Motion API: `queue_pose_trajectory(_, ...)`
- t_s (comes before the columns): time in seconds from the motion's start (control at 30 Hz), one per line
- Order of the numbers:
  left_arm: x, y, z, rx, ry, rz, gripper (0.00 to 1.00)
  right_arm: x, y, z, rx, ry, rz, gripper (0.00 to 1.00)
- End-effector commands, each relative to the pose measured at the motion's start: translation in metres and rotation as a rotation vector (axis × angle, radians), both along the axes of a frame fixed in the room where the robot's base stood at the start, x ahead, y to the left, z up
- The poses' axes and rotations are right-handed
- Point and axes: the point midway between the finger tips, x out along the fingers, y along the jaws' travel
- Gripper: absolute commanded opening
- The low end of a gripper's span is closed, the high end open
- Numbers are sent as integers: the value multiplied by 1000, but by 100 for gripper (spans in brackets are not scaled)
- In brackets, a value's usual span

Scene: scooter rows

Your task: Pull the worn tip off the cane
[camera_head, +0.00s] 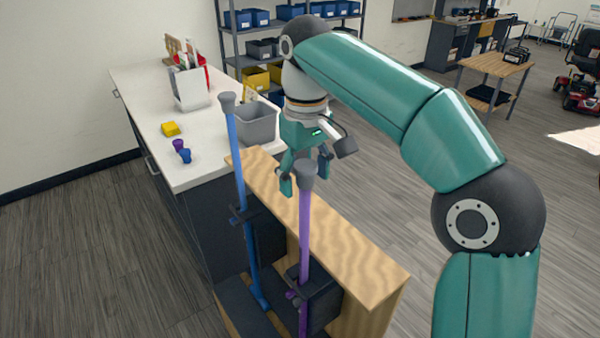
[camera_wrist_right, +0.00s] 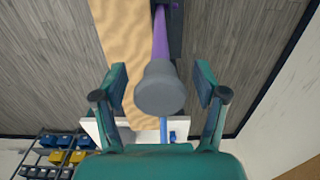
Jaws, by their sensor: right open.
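A purple cane (camera_head: 305,225) stands in a black clamp on the wooden panel, with a grey tip (camera_head: 308,176) on its upper end. The grey tip also shows in the wrist view (camera_wrist_right: 160,88). A blue cane (camera_head: 239,165) stands to its left, also with a grey tip (camera_head: 227,102) on top. My right gripper (camera_head: 305,170) is open at the purple cane's tip. In the wrist view the tip sits between its two fingers, with a gap on each side. I cannot tell how worn either tip is. My left gripper is not in view.
The wooden panel (camera_head: 360,265) runs close behind the canes. Open floor lies to the right.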

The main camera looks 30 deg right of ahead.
Motion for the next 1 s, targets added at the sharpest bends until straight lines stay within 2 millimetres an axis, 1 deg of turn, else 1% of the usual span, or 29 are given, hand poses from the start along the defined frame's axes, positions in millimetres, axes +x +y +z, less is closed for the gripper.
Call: queue_pose_trajectory(1.0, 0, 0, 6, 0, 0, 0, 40, 0, 1, 0, 0, 0, 1, 72)
